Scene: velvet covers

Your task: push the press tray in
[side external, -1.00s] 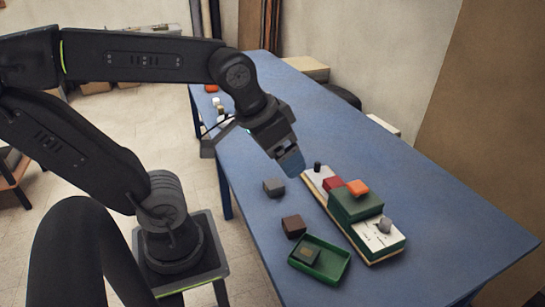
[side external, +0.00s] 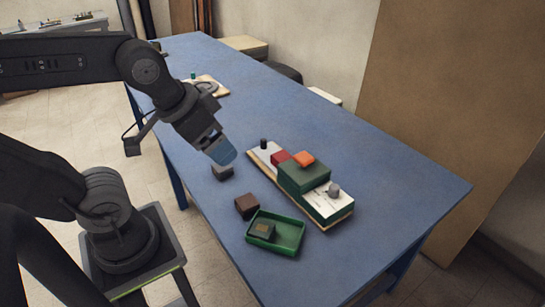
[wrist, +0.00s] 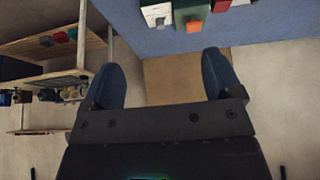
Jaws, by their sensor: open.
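The press tray (side external: 290,247) is a shallow green open tray on the blue table, in front of the press, with a small dark green block (side external: 264,231) in it. The press has a green body (side external: 302,178) on a long pale-edged base, with an orange knob (side external: 303,159) and a red piece (side external: 281,158) on top. My gripper (side external: 222,152) is open and empty, above the table behind and left of the tray. In the wrist view its fingers (wrist: 160,78) are spread, and the press's green body (wrist: 188,12) shows at the top. The tray is not visible there.
A brown block (side external: 247,205) lies beside the tray, and a grey block (side external: 222,172) lies just below my gripper. A board with a green peg (side external: 193,76) lies at the far end. The table's right side is clear.

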